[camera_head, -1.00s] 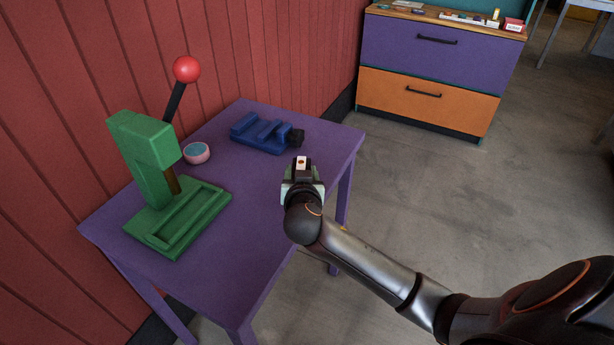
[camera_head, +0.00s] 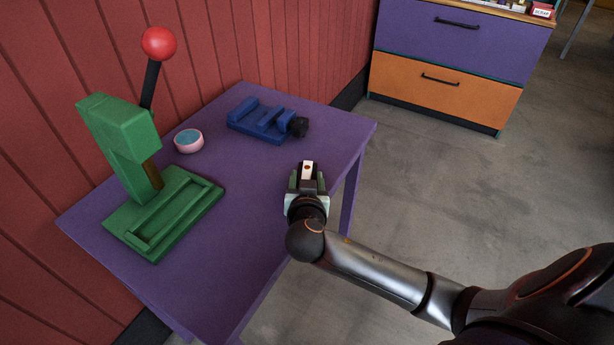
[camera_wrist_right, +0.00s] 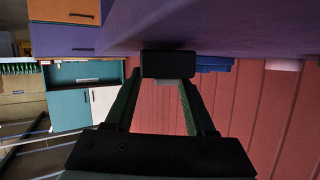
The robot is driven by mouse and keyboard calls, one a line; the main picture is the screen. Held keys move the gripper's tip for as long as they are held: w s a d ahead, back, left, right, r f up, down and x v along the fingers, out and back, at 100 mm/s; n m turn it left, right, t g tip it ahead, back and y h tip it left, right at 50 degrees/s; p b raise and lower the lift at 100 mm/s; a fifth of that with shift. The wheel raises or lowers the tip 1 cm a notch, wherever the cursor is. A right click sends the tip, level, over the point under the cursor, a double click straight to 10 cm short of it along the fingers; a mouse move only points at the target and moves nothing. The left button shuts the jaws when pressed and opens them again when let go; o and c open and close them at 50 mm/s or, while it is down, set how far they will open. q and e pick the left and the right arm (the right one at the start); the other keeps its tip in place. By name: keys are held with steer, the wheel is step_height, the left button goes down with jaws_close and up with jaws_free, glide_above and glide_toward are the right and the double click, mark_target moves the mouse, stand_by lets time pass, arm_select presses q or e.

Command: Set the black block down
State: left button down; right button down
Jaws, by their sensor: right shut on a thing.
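My right gripper (camera_head: 308,182) is over the right front part of the purple table (camera_head: 250,215). In the right wrist view, its two fingers (camera_wrist_right: 165,82) are shut on a black block (camera_wrist_right: 168,63), held at the fingertips. The table top (camera_wrist_right: 215,25) is close to the block there, but I cannot tell whether they touch. In the head view the block is mostly hidden by the gripper. My left gripper is not in view.
A green press (camera_head: 130,140) with a red-knobbed lever stands at the table's left. The middle of the table is clear. A drawer cabinet (camera_head: 445,60) stands beyond.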

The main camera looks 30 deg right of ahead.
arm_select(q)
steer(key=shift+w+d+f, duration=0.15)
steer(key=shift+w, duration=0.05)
arm_select(e)
steer(key=shift+f, duration=0.2)
steer(key=shift+s+a, duration=0.1)
steer(key=shift+f, duration=0.2)
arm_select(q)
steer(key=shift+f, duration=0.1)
arm_select(e)
steer(key=shift+c, duration=1.1)
jaws_free()
steer(key=shift+r, duration=0.3)
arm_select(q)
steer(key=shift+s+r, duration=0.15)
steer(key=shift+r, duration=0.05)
